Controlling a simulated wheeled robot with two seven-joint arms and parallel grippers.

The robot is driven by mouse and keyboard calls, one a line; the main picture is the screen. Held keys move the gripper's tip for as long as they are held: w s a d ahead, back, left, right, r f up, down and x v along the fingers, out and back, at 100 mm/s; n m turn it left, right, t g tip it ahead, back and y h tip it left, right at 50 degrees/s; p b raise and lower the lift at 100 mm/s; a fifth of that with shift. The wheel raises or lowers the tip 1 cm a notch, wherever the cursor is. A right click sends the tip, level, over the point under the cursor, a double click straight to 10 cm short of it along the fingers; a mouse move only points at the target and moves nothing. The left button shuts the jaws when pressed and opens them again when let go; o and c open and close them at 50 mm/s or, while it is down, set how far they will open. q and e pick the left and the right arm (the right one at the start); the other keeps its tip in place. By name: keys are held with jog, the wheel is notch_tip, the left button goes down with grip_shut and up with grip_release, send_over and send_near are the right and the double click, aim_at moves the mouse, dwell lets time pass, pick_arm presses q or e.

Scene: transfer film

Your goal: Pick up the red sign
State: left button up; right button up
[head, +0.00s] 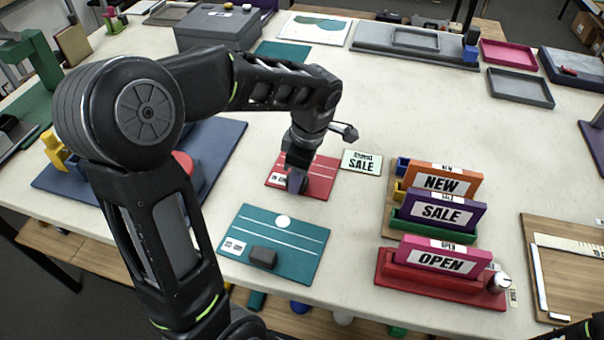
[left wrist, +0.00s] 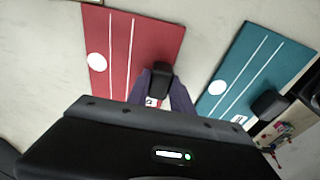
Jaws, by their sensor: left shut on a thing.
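The red sign (head: 318,176) lies flat on the white table in the middle of the head view, with white lines across it. It also shows in the left wrist view (left wrist: 108,48), with a white disc near its left edge and a dark block (left wrist: 160,78) at its lower right. My left gripper (head: 296,181) is low over the sign's near left part. In the left wrist view its fingers (left wrist: 160,92) are shut on the dark block of the sign. The sign's printed label is partly hidden by the gripper.
A teal sign (head: 300,238) with its own dark block (head: 263,257) lies just in front. A small SALE card (head: 362,163) is close to the red sign's right. Upright NEW, SALE and OPEN signs (head: 440,213) stand at right. The table behind the card is clear.

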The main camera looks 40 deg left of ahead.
pick_arm(q)
jog(key=shift+r, duration=0.1)
grip_shut()
notch_tip(320, 180, up, 10)
jog(key=shift+b, duration=0.4)
dwell(0.6)
